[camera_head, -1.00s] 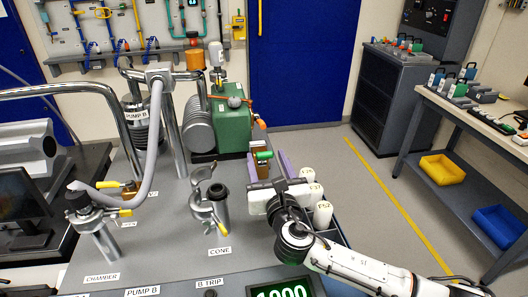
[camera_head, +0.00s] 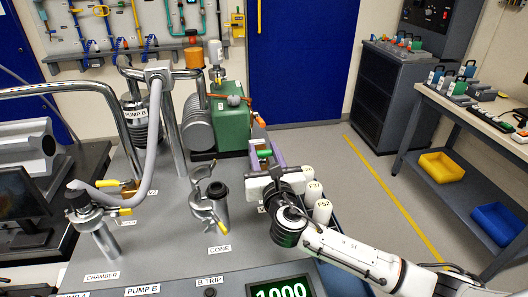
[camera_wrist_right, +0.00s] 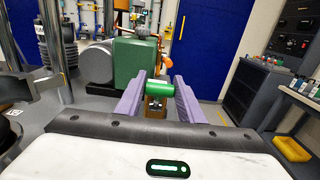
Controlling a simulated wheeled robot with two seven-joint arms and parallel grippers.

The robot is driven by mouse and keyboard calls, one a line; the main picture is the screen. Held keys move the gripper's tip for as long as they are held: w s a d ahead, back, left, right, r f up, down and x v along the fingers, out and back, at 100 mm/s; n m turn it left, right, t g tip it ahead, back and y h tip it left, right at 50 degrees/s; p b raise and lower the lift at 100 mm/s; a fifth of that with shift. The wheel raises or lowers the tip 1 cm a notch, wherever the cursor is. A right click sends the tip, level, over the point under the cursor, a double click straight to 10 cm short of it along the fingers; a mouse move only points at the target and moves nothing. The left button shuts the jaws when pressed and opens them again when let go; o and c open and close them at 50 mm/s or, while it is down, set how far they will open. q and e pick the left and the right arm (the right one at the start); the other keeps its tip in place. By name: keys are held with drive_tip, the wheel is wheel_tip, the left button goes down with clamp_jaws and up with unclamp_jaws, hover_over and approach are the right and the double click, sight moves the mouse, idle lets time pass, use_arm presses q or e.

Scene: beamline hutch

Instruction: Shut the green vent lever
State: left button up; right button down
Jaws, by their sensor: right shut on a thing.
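The green vent lever (camera_head: 265,153) is at the right end of the grey pump table, in front of the green pump; it also shows in the right wrist view (camera_wrist_right: 159,89) as a short green bar on a brass-coloured valve body (camera_wrist_right: 154,105). My right gripper (camera_wrist_right: 161,84) has purple fingers on both sides of the green lever and is shut on it. In the head view my right gripper (camera_head: 266,146) partly hides the valve and its label. My left gripper is not in view.
The green pump (camera_head: 231,124) stands just behind the lever. An open clamp (camera_head: 207,198) and the short pipe labelled CONE are left of my gripper. White bottles (camera_head: 322,211) stand close on its right. A display (camera_head: 280,291) reading 1000 is at the front.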

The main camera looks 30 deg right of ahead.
sight(262, 160)
drive_tip(key=shift+w, duration=0.1)
drive_tip(key=w+g, duration=0.1)
drive_tip(key=w+r+g+y, duration=0.1)
drive_tip(key=g, duration=0.1)
drive_tip(key=w+d+g, duration=0.1)
drive_tip(key=g, duration=0.1)
drive_tip(key=shift+r+y, duration=0.2)
drive_tip(key=shift+y, duration=0.1)
drive_tip(key=shift+w+d+f+g, duration=0.1)
drive_tip(key=shift+w+g, duration=0.3)
drive_tip(key=shift+g, duration=0.5)
drive_tip(key=c, duration=1.2)
unclamp_jaws()
